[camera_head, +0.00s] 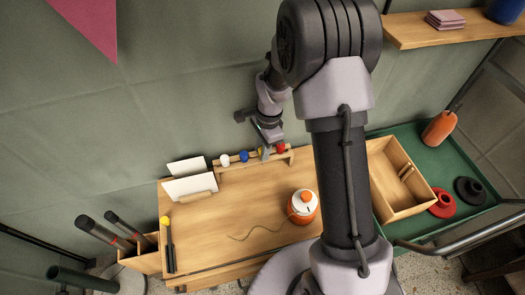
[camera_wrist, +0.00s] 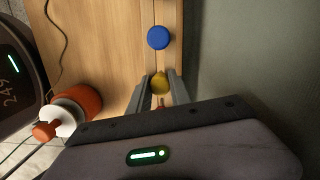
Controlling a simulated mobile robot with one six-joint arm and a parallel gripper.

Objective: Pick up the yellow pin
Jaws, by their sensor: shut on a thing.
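The yellow pin (camera_wrist: 160,83) has a round yellow head and sits between the two fingers of my gripper (camera_wrist: 160,92) in the wrist view. The gripper is shut on it. In the head view my gripper (camera_head: 266,153) is at the wooden rack (camera_head: 232,170) along the back of the table, and only a little yellow shows beside the fingers. In that view the blue pin (camera_head: 243,156) and the white pin (camera_head: 225,159) stand to its left, and the red pin (camera_head: 280,148) is close on its right. I cannot tell whether the yellow pin is clear of the rack.
An orange and white bottle (camera_head: 302,206) stands on the table (camera_head: 215,225), near a thin dark cord. White cards (camera_head: 190,187) stand at the back left. A wooden box (camera_head: 400,195) and a green tray (camera_head: 460,170) are at right. The wall is close behind the rack.

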